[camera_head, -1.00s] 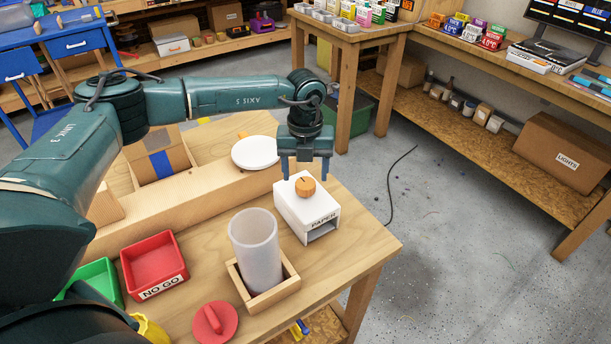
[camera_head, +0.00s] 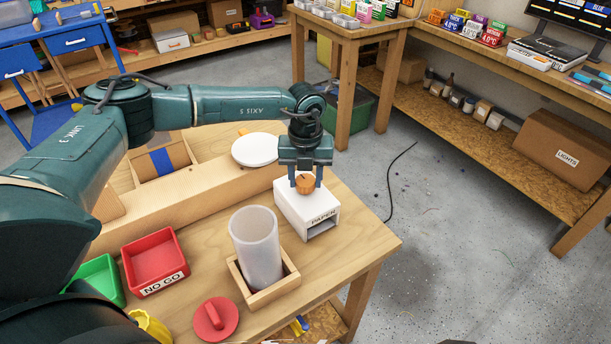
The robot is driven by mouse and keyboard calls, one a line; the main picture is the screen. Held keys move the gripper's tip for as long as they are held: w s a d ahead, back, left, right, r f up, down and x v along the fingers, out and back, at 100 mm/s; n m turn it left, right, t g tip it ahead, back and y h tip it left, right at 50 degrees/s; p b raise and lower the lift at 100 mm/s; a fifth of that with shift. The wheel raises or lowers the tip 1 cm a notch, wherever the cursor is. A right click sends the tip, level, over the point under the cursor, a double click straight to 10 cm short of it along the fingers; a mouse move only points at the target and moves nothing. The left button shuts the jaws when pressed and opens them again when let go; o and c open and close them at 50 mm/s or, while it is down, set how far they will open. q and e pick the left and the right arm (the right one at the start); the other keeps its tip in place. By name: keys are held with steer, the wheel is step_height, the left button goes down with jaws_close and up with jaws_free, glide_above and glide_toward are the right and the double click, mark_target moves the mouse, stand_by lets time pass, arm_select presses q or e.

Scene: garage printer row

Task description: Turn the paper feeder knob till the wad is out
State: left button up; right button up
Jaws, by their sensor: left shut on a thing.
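The white paper feeder (camera_head: 290,204), labelled PAPER, stands near the right edge of the wooden table. Its orange-brown knob (camera_head: 306,184) is on top. My left gripper (camera_head: 305,181) is down over the knob from above, with one finger on each side, shut on it. The feeder's front slot (camera_head: 322,229) is dark, and no wad shows in it or in front of it. My right gripper is not in view.
A frosted cylinder (camera_head: 256,247) stands in a wooden holder (camera_head: 285,283) just in front of the feeder. A red NO GO tray (camera_head: 181,276), a green tray (camera_head: 108,281) and a red lid (camera_head: 216,318) are to the left. A white disc (camera_head: 255,149) lies behind.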

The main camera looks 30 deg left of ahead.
arm_select(q)
steer(key=shift+c, duration=1)
